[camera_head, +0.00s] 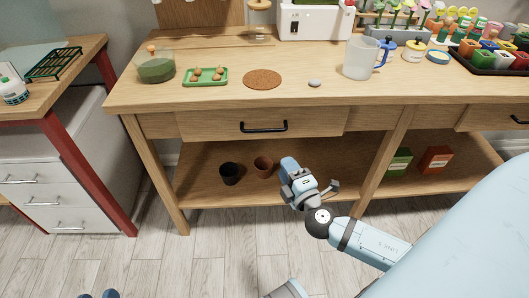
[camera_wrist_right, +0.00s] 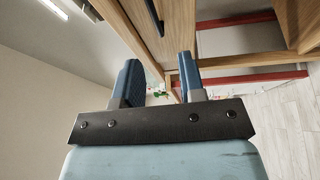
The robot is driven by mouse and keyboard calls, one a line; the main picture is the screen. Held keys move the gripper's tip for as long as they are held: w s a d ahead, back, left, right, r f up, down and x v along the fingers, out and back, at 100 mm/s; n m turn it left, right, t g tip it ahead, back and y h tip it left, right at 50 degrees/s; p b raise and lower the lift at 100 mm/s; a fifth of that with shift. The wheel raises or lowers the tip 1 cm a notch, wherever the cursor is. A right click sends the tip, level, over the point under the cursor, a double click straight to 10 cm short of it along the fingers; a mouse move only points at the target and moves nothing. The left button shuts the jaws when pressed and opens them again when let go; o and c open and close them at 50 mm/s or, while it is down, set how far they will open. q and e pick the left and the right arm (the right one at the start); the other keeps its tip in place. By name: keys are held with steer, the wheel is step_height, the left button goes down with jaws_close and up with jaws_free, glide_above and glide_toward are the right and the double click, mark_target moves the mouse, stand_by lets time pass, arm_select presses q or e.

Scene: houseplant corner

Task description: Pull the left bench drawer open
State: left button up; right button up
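The left bench drawer (camera_head: 225,123) is in the head view, under the front of the wooden bench top. Its front looks flush with the bench frame, so it appears shut. Its black bar handle (camera_head: 264,127) is in the middle of that front. My right gripper (camera_head: 289,166) is below the handle and slightly right of it in the picture, apart from it. In the right wrist view its two blue fingers (camera_wrist_right: 160,75) stand apart with nothing between them. Two small dark-blue tips at the bottom left of the head view look like my left gripper (camera_head: 98,295); their opening is unclear.
The bench top (camera_head: 210,101) carries a glass bowl (camera_head: 155,65), a green tray (camera_head: 205,84), a cork mat (camera_head: 262,71) and a mug (camera_head: 361,57). Two small pots (camera_head: 230,173) stand on the lower shelf. Floor in front is clear.

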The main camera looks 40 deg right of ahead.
mark_target(265, 130)
steer(key=shift+n+t, duration=0.6)
steer(key=shift+n, duration=0.1)
steer(key=x, duration=1.4)
steer(key=shift+w+d+f, duration=0.2)
steer(key=shift+w+f, duration=0.05)
steer(key=shift+w, duration=0.05)
jaws_close()
